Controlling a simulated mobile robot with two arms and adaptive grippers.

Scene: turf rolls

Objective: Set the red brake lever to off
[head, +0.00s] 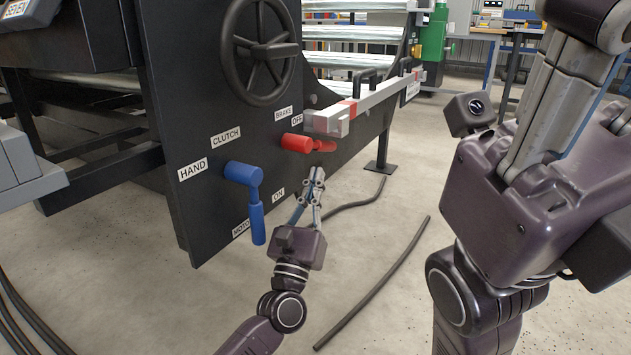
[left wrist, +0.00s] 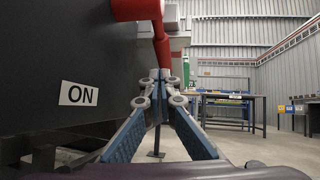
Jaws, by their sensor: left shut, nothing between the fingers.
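The red brake lever (head: 297,142) is on the black machine panel, between the OFF label (head: 297,119) above and the ON label (head: 278,194) below. Its handle points right in the head view. In the left wrist view the red lever (left wrist: 160,40) hangs down from its round hub at the top, with the ON label (left wrist: 78,94) to the left. My left gripper (head: 317,174) is shut and empty, just below the lever's handle. In the left wrist view its closed fingertips (left wrist: 158,76) are at the handle's lower end; I cannot tell whether they touch.
A blue clutch lever (head: 244,174) with its handle down is left of my left gripper. A black handwheel (head: 260,50) is above. A grey rail with red bands (head: 375,100) juts out right of the brake lever. A dark cable (head: 385,275) lies on the open floor.

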